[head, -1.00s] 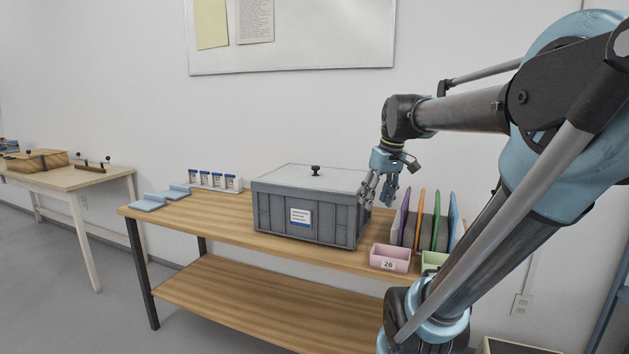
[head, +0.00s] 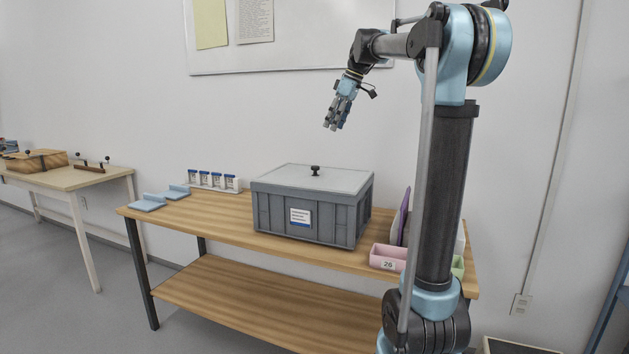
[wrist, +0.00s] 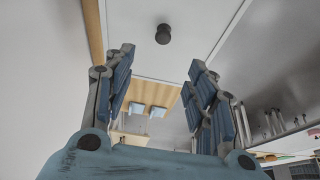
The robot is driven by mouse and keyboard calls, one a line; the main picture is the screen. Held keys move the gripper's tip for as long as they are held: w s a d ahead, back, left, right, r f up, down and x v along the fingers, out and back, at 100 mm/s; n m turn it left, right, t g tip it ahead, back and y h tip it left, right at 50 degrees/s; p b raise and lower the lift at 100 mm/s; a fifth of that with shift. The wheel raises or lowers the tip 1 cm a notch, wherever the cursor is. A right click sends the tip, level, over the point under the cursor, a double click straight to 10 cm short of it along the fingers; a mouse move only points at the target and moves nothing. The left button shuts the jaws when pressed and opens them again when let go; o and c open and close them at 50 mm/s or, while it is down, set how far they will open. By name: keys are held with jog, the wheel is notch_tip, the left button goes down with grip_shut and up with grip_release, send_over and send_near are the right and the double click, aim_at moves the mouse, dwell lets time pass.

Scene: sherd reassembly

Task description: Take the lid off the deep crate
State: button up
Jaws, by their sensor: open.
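The deep crate (head: 275,213) is a grey ribbed box with a white label, standing on the wooden workbench. Its flat pale grey lid (head: 272,178) lies on top, with a black knob (head: 315,170) in the middle. In the wrist view the lid (wrist: 195,30) and its black knob (wrist: 163,34) show beyond my fingers. My gripper (head: 334,127) is above the crate, clear of the knob and slightly to its right in the head view. In the wrist view my gripper (wrist: 165,85) has its fingers spread apart with nothing between them.
On the workbench (head: 180,222) are a rack of blue-capped vials (head: 213,181), light blue supports (head: 148,203) and a pink bin marked 26 (head: 385,257). A purple panel (head: 402,212) stands at right, partly hidden by my arm.

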send_over(316, 166)
jog(key=d, duration=0.3)
jog(key=f, duration=1)
jog(key=shift+a+f, duration=0.2)
jog(key=shift+f, duration=0.1)
jog(key=shift+s+x, duration=0.15)
jog(key=shift+x, duration=1.3)
jog(key=shift+s+x, duration=0.15)
jog(key=shift+x, duration=1.25)
jog(key=shift+a, duration=0.15)
grip_shut()
